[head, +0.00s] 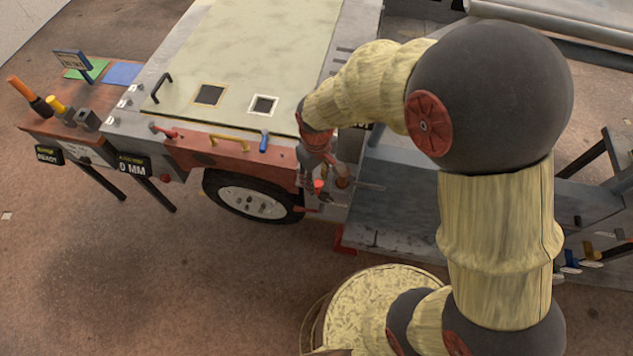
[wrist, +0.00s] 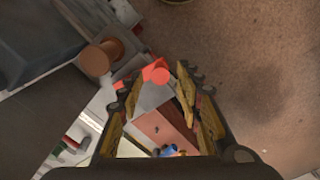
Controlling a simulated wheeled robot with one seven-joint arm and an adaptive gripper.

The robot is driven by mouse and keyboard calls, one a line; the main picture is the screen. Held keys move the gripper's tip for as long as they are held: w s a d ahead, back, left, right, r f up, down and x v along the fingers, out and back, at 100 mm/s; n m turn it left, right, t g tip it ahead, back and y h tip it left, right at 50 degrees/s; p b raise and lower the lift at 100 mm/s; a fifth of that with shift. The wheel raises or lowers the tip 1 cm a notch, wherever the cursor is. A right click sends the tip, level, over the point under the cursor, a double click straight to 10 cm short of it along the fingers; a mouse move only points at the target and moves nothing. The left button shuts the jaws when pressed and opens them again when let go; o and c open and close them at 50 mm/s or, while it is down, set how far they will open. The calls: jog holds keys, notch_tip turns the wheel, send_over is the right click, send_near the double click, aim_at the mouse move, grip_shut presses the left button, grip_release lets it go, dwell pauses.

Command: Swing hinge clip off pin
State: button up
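A small red piece (wrist: 156,72), which looks like the clip's tab, lies between or just beyond the fingertips, with no clear contact. It also shows in the head view (head: 318,185), partly behind my fingers. A copper-brown round pin or knob (wrist: 97,58) stands to its left, outside the fingers, and shows in the head view (head: 342,183). How the clip joins the pin is hidden.
A wheel (head: 252,202) sits below. A grey beam (head: 400,190) lies to the right. The floor in front is open.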

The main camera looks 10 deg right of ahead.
notch_tip(320, 180, up, 9)
jog(key=shift+f, duration=0.15)
dwell(0.6)
jog(key=s+d+r+m+t+b, duration=0.3)
jog(key=s+d+m+t+b, duration=0.2)
jog(key=s+d+b, duration=0.8)
jog(key=shift+s+r+m+t+b, duration=0.3)
jog(key=shift+s+r+m+b, duration=0.15)
jog(key=shift+m+b, duration=0.4)
jog(key=shift+s, duration=0.1)
